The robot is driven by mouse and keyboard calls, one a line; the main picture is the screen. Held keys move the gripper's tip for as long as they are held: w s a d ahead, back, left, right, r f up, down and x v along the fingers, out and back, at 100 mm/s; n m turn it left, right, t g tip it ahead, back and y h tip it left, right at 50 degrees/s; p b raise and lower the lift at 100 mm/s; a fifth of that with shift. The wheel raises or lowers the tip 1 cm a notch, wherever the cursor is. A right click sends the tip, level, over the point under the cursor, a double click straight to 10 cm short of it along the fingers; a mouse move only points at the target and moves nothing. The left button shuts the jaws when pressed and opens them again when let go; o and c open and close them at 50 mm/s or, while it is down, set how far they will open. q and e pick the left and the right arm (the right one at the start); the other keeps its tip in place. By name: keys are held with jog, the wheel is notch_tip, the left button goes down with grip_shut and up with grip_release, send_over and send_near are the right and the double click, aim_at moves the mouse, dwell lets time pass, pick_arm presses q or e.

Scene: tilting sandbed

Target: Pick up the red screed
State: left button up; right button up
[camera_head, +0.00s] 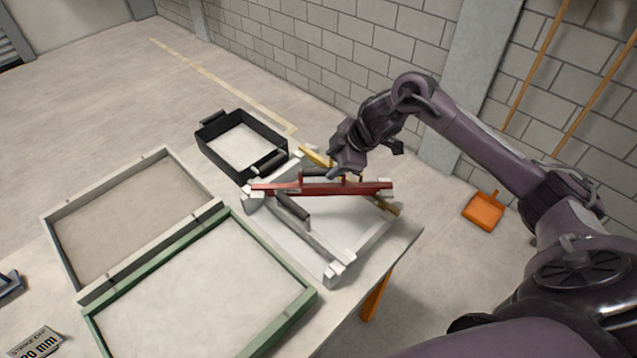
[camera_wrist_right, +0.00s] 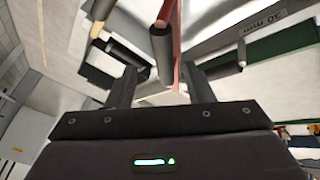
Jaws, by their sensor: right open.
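The red screed (camera_head: 368,188) is a long red bar with pale end pieces, lying across a rack on the table in the head view. In the right wrist view its red edge (camera_wrist_right: 177,45) runs up the middle, beside a dark cylindrical handle (camera_wrist_right: 162,55). My right gripper (camera_head: 345,170) is above the screed's middle, and its own arm partly hides its fingers. In the right wrist view the fingers (camera_wrist_right: 162,82) are apart, with the handle's near end between or just beyond their tips. I cannot tell whether they touch it. My left gripper is not in view.
A grey screed with a dark handle (camera_head: 293,207) lies in front on the rack, and a yellow one (camera_head: 314,156) behind. A black tray (camera_head: 207,150) stands behind left. A green-framed sandbed (camera_head: 270,333) and a grey-framed one (camera_head: 60,245) fill the left.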

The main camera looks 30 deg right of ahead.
aim_at(324, 170)
jog(key=x, duration=0.1)
jog(key=p+x, duration=0.1)
jog(key=x, duration=0.1)
jog(key=p+x, duration=0.1)
jog(key=x, duration=0.1)
jog(key=shift+s+a, duration=0.2)
jog(key=shift+a, duration=0.1)
jog(key=shift+w+a+f, duration=0.1)
jog(key=shift+w+f, duration=0.1)
jog(key=shift+f, duration=0.2)
jog(key=c, duration=1)
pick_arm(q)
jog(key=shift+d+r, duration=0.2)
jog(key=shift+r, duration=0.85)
pick_arm(e)
grip_shut()
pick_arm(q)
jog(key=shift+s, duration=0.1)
pick_arm(e)
jog(key=shift+r, duration=0.1)
